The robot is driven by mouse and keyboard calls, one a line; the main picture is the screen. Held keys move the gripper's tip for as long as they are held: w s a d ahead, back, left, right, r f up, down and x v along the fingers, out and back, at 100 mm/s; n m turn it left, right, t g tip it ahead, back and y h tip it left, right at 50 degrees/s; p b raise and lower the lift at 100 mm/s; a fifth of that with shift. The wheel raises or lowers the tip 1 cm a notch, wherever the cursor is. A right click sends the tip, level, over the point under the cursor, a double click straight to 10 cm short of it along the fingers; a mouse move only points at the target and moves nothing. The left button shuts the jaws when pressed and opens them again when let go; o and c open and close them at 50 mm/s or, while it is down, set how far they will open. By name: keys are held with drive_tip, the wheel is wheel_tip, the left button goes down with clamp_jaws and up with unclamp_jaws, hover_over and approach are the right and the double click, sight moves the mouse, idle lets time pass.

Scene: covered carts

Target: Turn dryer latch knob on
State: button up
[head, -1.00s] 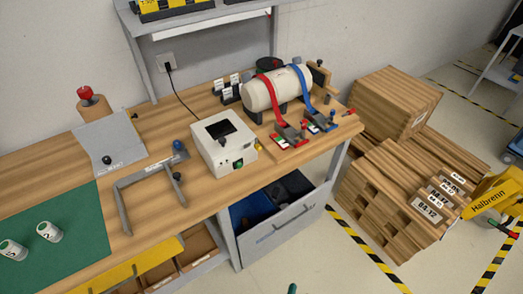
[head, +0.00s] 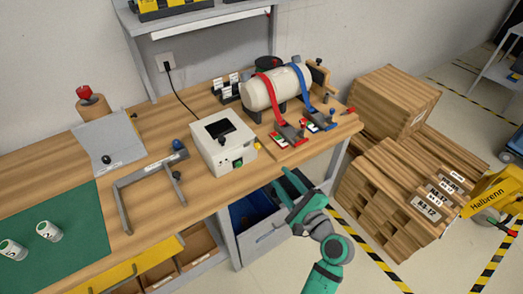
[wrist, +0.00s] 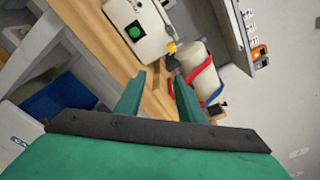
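A white box-shaped unit (head: 207,157) with a dark window on top stands near the front edge of the wooden bench; no label is readable to confirm it as the dryer. Its front has a green round control (head: 238,163), also in the wrist view (wrist: 134,32). A yellow knob (head: 257,146) is on its right side and shows in the wrist view (wrist: 171,47). I cannot tell which is the latch knob. My green gripper (head: 285,182) is in front of the bench, right of and below the unit, touching nothing visible. In the wrist view its fingers (wrist: 159,80) are apart and empty.
A white tank (head: 270,90) with red and blue straps lies on the bench right of the unit. An open drawer (head: 275,237) juts out below the bench, close to my gripper. Wooden crates (head: 395,200) stand on the floor at right. A grey frame (head: 122,205) is left.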

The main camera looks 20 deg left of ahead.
sight(259, 148)
drive_tip(key=shift+g+y, duration=0.4)
drive_tip(key=shift+y, duration=0.4)
drive_tip(key=w+a+r, duration=0.1)
drive_tip(key=w+a, duration=0.1)
drive_tip(key=a, duration=0.1)
drive_tip(key=w+a+r, duration=0.1)
drive_tip(key=w+a, duration=0.2)
drive_tip(key=w+a+r, duration=0.1)
drive_tip(key=w+a, duration=0.1)
drive_tip(key=a, duration=0.2)
drive_tip(key=shift+w+r, duration=0.1)
drive_tip(key=shift+w, duration=0.05)
